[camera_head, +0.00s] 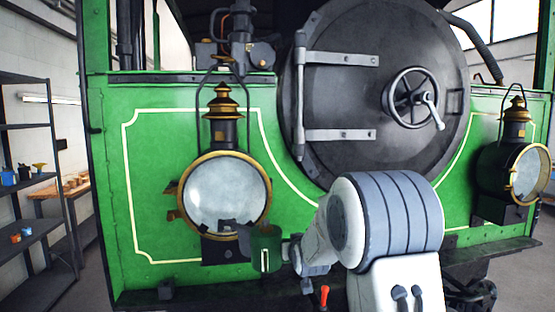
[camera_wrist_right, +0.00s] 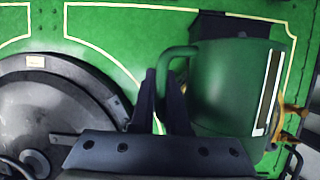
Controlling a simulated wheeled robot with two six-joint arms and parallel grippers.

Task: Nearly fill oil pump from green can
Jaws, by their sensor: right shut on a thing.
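My right gripper (camera_wrist_right: 168,92) is shut on the handle of the green can (camera_wrist_right: 225,85). In the head view the green can (camera_head: 264,252) looks roughly upright, held in front of the locomotive's green front, below and right of the left lamp. A pale upright strip shows on its side. A dark shape left of its top may be its spout; I cannot tell. A dark device with small brass parts (camera_head: 240,48) stands on top behind the left lamp; I cannot tell if it is the oil pump. My left gripper is not in view.
The left lamp (camera_head: 224,190) and right lamp (camera_head: 515,170) stick out from the front. The round black smokebox door (camera_head: 345,90) has a handwheel (camera_head: 412,97). A shelf (camera_head: 30,185) with small containers stands at the left. A red-handled object (camera_head: 324,294) shows low, below my right arm.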

